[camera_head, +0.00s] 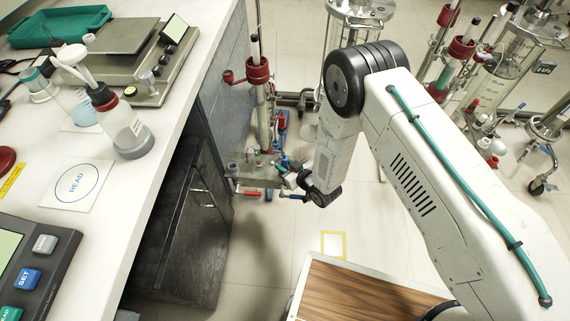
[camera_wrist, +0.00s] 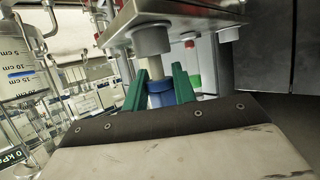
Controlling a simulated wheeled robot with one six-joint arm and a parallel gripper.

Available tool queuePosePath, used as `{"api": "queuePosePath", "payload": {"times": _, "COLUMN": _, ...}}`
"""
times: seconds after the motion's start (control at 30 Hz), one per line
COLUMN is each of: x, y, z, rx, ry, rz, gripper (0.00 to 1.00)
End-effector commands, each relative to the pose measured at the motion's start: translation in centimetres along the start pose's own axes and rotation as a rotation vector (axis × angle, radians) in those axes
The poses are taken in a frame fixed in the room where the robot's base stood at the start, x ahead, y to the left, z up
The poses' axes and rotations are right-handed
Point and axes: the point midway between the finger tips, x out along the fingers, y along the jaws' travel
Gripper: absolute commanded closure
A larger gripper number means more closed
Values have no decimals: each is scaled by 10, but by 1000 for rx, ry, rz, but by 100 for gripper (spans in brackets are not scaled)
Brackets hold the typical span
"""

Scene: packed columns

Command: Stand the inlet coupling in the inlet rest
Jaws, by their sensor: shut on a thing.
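My gripper (camera_wrist: 160,84) shows in the wrist view with its two green fingers shut on a blue cylindrical piece, which looks like the inlet coupling (camera_wrist: 161,98). A pale stem rises from the blue piece toward a grey round socket (camera_wrist: 151,40) under a metal plate (camera_wrist: 135,14). I cannot tell whether the stem touches the socket. In the head view my gripper (camera_head: 292,178) is small and low beside a metal shelf (camera_head: 262,182) bearing small fittings, at the foot of a column. The held piece is not clear there. I cannot tell which fitting is the inlet rest.
A glass column with a red clamp (camera_head: 258,70) rises behind the shelf. A red-handled valve (camera_head: 252,193) sits below it. The bench (camera_head: 130,190) and dark cabinet stand close at left. More columns (camera_head: 465,50) stand at right. Open floor (camera_head: 280,240) lies in front.

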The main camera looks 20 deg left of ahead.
Motion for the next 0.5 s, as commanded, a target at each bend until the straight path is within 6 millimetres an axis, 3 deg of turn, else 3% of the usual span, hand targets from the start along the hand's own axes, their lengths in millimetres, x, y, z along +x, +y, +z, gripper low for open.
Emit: {"api": "queuePosePath", "payload": {"times": 0.5, "x": 5, "y": 0, "z": 12, "rx": 0, "ry": 0, "rz": 0, "gripper": 95}}
